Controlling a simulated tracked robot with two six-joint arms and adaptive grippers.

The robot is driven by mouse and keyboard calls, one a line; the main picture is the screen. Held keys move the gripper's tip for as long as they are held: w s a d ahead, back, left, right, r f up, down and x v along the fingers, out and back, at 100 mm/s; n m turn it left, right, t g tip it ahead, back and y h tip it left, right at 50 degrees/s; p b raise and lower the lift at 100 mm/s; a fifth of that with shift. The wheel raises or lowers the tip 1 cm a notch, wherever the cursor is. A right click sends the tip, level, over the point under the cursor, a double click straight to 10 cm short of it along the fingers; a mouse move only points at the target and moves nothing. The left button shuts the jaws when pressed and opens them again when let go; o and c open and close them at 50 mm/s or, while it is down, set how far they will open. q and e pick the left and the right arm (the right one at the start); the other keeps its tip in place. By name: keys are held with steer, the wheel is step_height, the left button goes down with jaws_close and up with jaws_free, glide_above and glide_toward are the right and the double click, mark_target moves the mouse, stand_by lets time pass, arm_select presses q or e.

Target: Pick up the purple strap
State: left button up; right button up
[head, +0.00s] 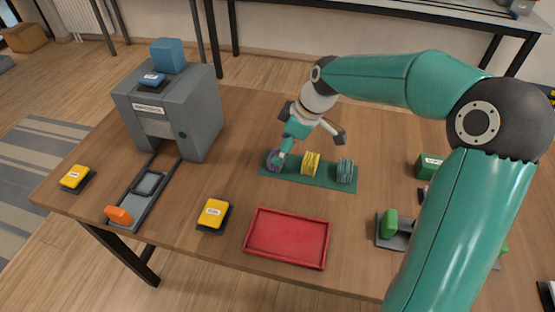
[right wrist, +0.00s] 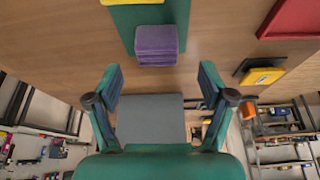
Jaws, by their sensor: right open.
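The purple strap (head: 272,159) is a small coiled bundle at the left end of a green mat (head: 327,182), partly hidden by my right gripper (head: 291,140). In the right wrist view the purple strap (right wrist: 157,44) lies just ahead of the open fingers (right wrist: 160,80), roughly centred between them, with nothing held. A yellow strap (head: 311,163) and a grey-teal strap (head: 346,171) lie to its right on the mat. The yellow one also shows at the top edge of the right wrist view (right wrist: 135,2). My left gripper is not in view.
A red tray (head: 288,238) lies in front of the mat. A grey machine (head: 185,115) stands at the left, with a slide (head: 143,190) before it. Yellow buttons (head: 213,213) and a grey fixture with green blocks (head: 392,232) are nearby. Table is clear behind the mat.

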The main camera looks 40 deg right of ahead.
mark_target(271, 166)
steer(key=x, duration=0.5)
steer(key=shift+w+d, duration=0.15)
steer(key=shift+w, duration=0.05)
steer(key=c, duration=1.3)
steer(key=shift+o, duration=0.2)
steer(key=shift+r, duration=0.1)
